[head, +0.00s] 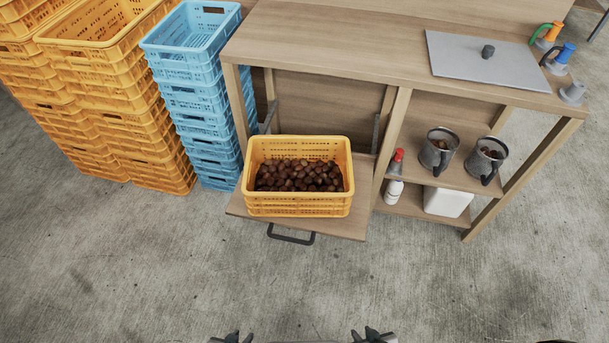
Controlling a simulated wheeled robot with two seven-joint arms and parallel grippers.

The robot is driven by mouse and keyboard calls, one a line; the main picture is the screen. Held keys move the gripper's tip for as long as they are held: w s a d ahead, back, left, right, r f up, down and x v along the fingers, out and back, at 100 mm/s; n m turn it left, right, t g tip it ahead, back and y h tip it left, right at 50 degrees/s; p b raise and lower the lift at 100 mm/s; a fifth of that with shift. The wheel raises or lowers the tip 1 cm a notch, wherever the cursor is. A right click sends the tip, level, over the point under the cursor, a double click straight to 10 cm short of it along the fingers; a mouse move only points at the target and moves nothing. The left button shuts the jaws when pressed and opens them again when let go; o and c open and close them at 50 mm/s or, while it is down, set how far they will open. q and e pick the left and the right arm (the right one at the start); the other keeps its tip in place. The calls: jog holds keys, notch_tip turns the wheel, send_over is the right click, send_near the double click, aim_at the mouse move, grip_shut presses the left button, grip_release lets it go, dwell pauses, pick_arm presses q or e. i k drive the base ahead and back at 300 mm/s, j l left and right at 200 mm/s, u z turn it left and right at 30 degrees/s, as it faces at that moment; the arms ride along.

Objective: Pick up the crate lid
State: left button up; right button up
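The crate lid appears to be the flat grey panel (460,62) with a dark knob (488,51) in its middle. It lies flat on the wooden table top (330,38) at the upper right. A yellow crate (300,205) full of brown chestnuts (298,176) stands without a lid on a low pull-out shelf (358,222). My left gripper (232,338) and my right gripper (374,335) just show at the bottom edge, far from the lid. Only their tips are in view, so their opening is unclear. I see nothing held in them.
Stacks of yellow crates (110,65) and blue crates (190,65) stand at the left. Small colored-handled items (563,55) stand right of the panel. Metal mugs (439,150), a red-capped bottle (394,180) and a white box (446,202) sit on lower shelves. The front floor (300,290) is clear.

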aim_at(454, 56)
jog(key=i+l, duration=0.2)
jog(key=l, duration=0.15)
jog(key=i+l, duration=0.45)
jog(key=l, duration=0.25)
